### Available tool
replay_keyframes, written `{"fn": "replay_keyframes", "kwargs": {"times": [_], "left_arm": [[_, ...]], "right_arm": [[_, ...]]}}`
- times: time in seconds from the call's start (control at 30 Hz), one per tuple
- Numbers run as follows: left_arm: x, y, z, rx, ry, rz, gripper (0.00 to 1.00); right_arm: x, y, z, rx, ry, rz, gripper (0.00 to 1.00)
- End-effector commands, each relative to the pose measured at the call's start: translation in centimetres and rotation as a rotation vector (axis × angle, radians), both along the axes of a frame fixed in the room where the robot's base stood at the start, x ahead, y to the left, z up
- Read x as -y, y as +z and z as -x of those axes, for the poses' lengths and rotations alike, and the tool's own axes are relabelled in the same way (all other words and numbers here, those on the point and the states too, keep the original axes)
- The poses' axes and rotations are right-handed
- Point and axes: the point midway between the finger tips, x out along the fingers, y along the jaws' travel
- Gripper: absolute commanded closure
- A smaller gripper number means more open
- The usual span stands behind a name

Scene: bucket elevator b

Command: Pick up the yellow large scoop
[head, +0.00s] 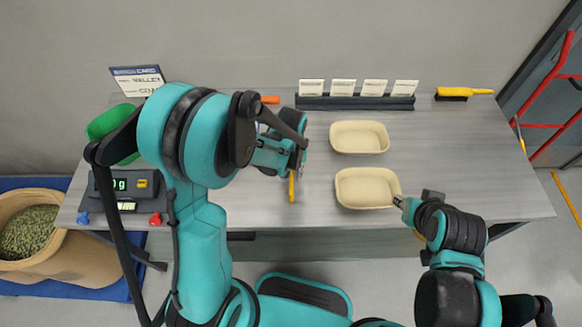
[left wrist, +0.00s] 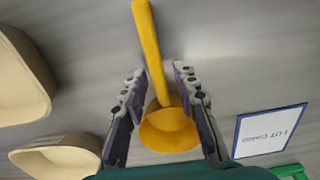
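The yellow large scoop (left wrist: 168,130) lies on the table, its handle (left wrist: 150,45) pointing away in the left wrist view. In the head view only its yellow handle (head: 291,187) shows below my left gripper (head: 296,160); the bowl is hidden there. My left gripper (left wrist: 158,72) is open, with one finger on each side of the scoop near where handle meets bowl. I cannot tell whether the fingers touch it. My right gripper (head: 401,204) is beside the right edge of the nearer cream tray; its fingers are too small to read.
Two cream trays, one nearer (head: 367,203) and one farther (head: 359,152), lie right of the left gripper. A scale (head: 130,189) and green container (head: 102,124) stand left. A card rack (head: 355,103) and yellow brush (head: 463,93) are at the back. The table's right is clear.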

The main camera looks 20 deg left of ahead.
Motion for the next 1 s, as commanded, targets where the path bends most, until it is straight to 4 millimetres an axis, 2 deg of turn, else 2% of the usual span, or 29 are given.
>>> {"fn": "replay_keyframes", "kwargs": {"times": [0.03,0.07,0.1,0.43,0.57,0.67,0.8,1.0], "left_arm": [[0.0,0.0,0.0,0.0,0.0,0.0,0.9],[0.0,0.0,0.0,0.0,0.0,0.0,0.98],[0.0,0.0,0.0,0.0,0.0,0.0,1.0],[0.0,0.1,0.0,0.0,0.0,0.0,1.0],[0.0,0.6,0.0,0.0,0.0,0.0,1.0],[0.0,1.7,0.0,0.0,0.0,0.0,1.0],[0.0,4.4,0.0,0.0,0.0,0.0,1.0],[3.6,7.1,2.9,0.0,-0.007,0.0,1.0]], "right_arm": [[0.0,0.0,0.0,0.0,0.0,0.0,0.69],[0.0,0.0,0.0,0.0,0.0,0.0,0.69],[0.0,0.0,0.0,0.0,0.0,0.0,0.69],[0.0,0.0,0.0,0.0,0.0,0.0,0.69],[0.0,0.3,0.0,0.0,0.0,0.0,0.69],[0.0,0.8,0.0,0.0,0.0,0.0,0.69],[0.0,1.9,0.0,0.0,0.0,0.0,0.69],[0.0,3.1,0.0,0.0,0.0,0.0,0.69]]}}
